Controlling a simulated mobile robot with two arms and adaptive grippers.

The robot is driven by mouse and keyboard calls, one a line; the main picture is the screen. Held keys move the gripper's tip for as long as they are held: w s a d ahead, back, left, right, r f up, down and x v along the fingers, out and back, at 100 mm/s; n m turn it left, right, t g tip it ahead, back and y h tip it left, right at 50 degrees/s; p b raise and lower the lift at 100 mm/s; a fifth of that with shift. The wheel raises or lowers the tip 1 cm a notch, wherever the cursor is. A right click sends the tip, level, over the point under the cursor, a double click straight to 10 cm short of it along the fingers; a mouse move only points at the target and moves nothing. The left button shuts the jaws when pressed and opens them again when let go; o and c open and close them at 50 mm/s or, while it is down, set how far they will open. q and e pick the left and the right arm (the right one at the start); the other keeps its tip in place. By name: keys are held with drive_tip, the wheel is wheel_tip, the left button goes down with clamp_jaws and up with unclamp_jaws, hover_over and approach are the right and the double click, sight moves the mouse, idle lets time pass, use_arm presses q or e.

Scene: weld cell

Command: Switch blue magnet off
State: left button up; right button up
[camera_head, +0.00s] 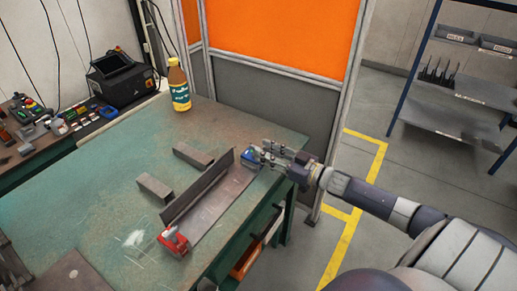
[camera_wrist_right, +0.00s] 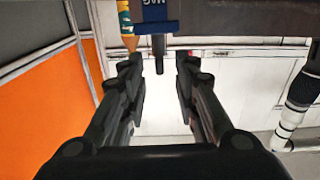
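The blue magnet (camera_head: 251,157) sits at the far right end of the steel angle piece (camera_head: 216,197) on the green table. In the right wrist view the blue magnet (camera_wrist_right: 158,27) shows at top centre, upside down, with a dark lever or stem (camera_wrist_right: 159,58) sticking out toward me. My right gripper (camera_head: 268,152) is at the magnet's right side. In the right wrist view my right gripper (camera_wrist_right: 160,68) is open, its fingers on either side of the stem's end, with gaps visible. Whether the magnet is on or off cannot be told. My left gripper is not in view.
A red magnet (camera_head: 174,241) sits at the angle piece's near end. Two steel blocks (camera_head: 154,188) (camera_head: 194,155) lie behind it. A bottle (camera_head: 179,86) stands near the back edge. An orange and grey partition (camera_head: 276,95) rises behind the table. The table's left middle is clear.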

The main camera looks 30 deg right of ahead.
drive_tip(key=shift+x, duration=1.55)
clamp_jaws()
